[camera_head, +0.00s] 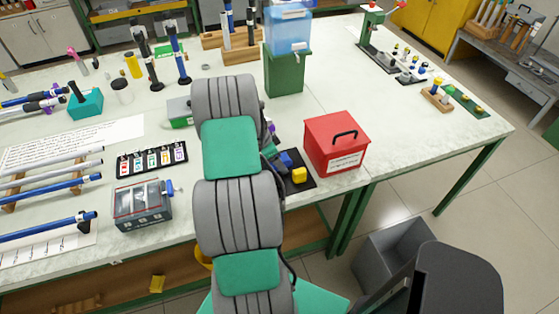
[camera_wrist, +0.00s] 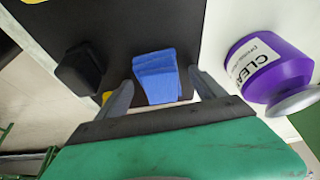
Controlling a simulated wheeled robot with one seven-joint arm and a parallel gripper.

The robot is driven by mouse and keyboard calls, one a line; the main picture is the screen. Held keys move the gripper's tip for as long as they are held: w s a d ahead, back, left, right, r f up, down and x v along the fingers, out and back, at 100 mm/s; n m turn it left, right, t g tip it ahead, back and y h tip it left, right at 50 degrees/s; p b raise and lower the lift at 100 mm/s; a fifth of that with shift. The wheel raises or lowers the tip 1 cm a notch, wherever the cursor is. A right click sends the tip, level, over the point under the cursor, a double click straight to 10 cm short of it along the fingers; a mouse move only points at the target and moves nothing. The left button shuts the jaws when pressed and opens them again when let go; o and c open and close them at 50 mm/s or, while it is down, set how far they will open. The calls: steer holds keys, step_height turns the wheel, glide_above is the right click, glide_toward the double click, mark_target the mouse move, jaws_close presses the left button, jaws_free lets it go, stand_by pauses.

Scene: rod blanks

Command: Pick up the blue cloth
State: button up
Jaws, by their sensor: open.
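The blue cloth (camera_wrist: 157,78) is a small folded stack lying on a black mat (camera_wrist: 190,18) in the wrist view. My gripper (camera_wrist: 164,90) is open, with one grey finger on each side of the cloth's near end. I cannot tell whether either finger touches it. In the head view, the cloth (camera_head: 286,159) shows only in part beside my arm, on the mat left of the red box. My arm hides the gripper there.
A purple container (camera_wrist: 268,68) with a white label stands right of the mat. A black block (camera_wrist: 78,66) lies left of the cloth. A yellow block (camera_head: 299,175) sits near the mat's front edge. A red box (camera_head: 337,140) stands to the right, and a green stand (camera_head: 284,75) behind.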

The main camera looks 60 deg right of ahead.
steer(key=shift+c, duration=0.3)
steer(key=c, duration=1.4)
steer(key=shift+r, duration=0.15)
steer(key=shift+r+b, duration=0.3)
steer(key=shift+b, duration=0.1)
steer(key=w+a+r+b, duration=0.3)
steer(key=a+r+b, duration=0.1)
steer(key=a+r, duration=0.8)
steer(key=shift+w+a, duration=0.4)
steer(key=shift+a, duration=0.4)
